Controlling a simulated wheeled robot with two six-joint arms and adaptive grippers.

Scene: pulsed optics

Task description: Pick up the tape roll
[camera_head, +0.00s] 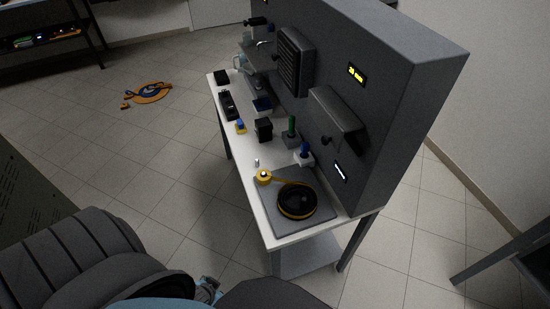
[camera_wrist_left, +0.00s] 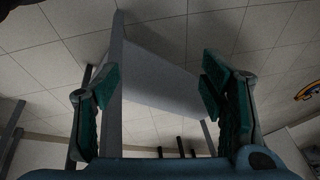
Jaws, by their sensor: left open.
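No tape roll shows in that view. In the head view my arm fills the lower left, well short of the bench, and the left fingers cannot be made out. My right gripper is not in view.
A tall grey cabinet (camera_head: 425,100) with instruments backs the bench. Small posts, a black block (camera_head: 263,130) and a blue-yellow item (camera_head: 240,127) stand farther along it. An orange coil (camera_head: 148,92) lies on the floor.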

